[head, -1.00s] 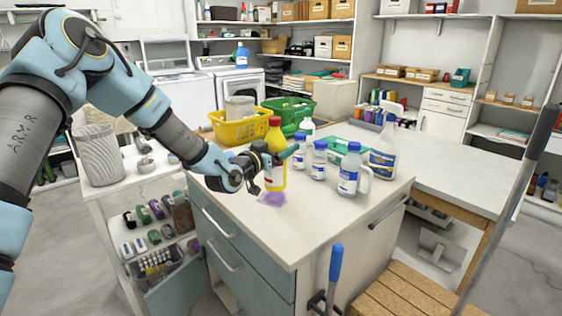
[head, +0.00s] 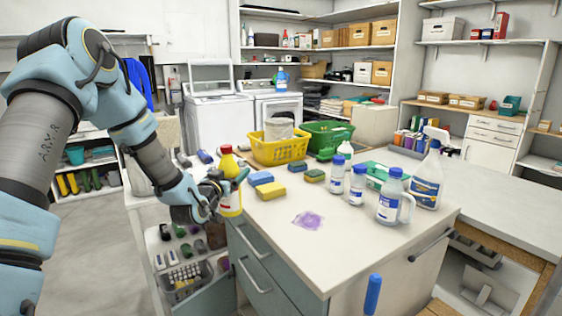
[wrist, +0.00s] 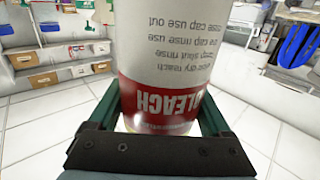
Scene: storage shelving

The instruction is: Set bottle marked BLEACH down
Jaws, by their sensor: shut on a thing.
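The bottle marked BLEACH (head: 231,196) is yellow with a red cap and a white and red label. My gripper (head: 220,193) is shut on it near the left edge of the white counter (head: 290,245) in the head view. The bottle looks upright; I cannot tell whether its base touches anything. In the wrist view, the bottle (wrist: 165,60) fills the middle between both fingers, with BLEACH reading upside down on the red band.
A purple patch (head: 308,220) lies on the counter. Blue and yellow sponges (head: 270,190), a yellow basket (head: 279,150), a green basket (head: 328,137), small white bottles (head: 357,185), a jug (head: 390,200) and a spray bottle (head: 428,178) stand around it. The counter's front is clear.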

